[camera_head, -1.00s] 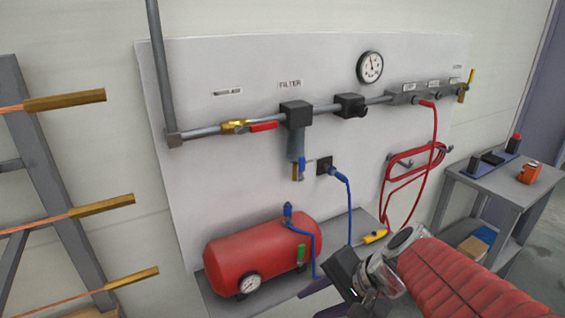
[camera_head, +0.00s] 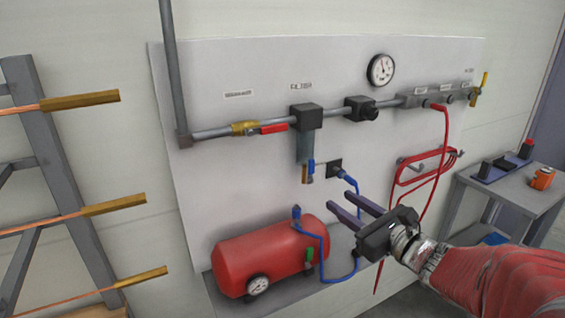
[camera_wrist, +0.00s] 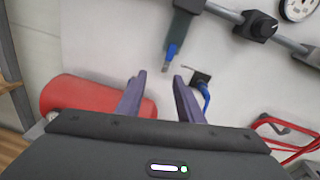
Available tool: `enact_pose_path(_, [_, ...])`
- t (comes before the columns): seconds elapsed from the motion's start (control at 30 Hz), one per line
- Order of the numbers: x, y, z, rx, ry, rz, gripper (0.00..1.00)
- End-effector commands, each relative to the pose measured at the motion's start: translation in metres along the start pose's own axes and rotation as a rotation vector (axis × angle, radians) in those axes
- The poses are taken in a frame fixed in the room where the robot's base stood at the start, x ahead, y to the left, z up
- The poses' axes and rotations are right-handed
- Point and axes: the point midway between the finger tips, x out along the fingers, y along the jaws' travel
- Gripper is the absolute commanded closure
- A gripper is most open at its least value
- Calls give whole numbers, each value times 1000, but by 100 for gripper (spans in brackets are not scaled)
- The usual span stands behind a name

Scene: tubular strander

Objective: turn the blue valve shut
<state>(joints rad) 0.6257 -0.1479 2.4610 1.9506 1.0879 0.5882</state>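The blue valve (camera_head: 311,167) is a small blue lever on the drain under the grey filter bowl (camera_head: 304,148). The lever hangs roughly downward. In the wrist view the blue lever (camera_wrist: 172,50) is ahead of the fingertips, above the gap between them. My gripper (camera_head: 332,198) is open and empty, its two purple fingers pointing at the panel, below and right of the valve in the head view. The fingers (camera_wrist: 159,76) also show apart in the wrist view. They appear clear of the valve.
A blue hose plugs into a black socket (camera_head: 335,167) right of the valve. A red tank (camera_head: 265,255) stands below. A red-handled valve (camera_head: 274,128) is on the pipe to the left. A coiled red hose (camera_head: 430,165) hangs at right, near a side table (camera_head: 510,187).

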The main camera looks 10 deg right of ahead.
Motion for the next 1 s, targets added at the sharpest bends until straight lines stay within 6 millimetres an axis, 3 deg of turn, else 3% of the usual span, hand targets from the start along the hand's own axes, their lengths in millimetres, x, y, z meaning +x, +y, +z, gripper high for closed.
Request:
enact_pose_path(0.13, [-1,-16,15,112,-63,-60,66])
enact_pose_path(0.67, [2,-15,16,150,-68,-56,66])
enact_pose_path(1.0, [34,-16,18,151,-66,-53,66])
